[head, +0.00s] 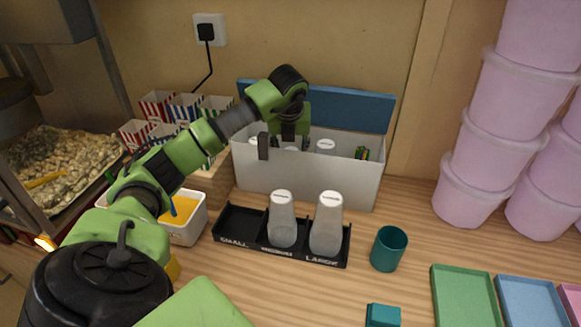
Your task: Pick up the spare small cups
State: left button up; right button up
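A white box (300,185) with a raised blue lid (345,107) stands at the back. White round tops, which look like upturned cup stacks, show inside it; one cup stack (326,145) is right of my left gripper. My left gripper (284,147) reaches over the box, fingers down and apart, with another white top partly hidden below it. A black holder (240,222) in front is labelled SMALL, MEDIUM and LARGE. A pale cup stack (282,220) stands in the medium slot and a larger one (327,225) in the large slot. The small slot is empty. My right gripper is not in view.
A teal cup (388,249) stands right of the holder. Green (463,297) and blue (533,302) trays lie at front right. Pink tubs (505,100) are stacked behind them. Striped popcorn boxes (185,106) and a white tub with yellow contents (190,225) are at left.

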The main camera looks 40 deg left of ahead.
pick_arm(q)
jog(key=c, duration=1.2)
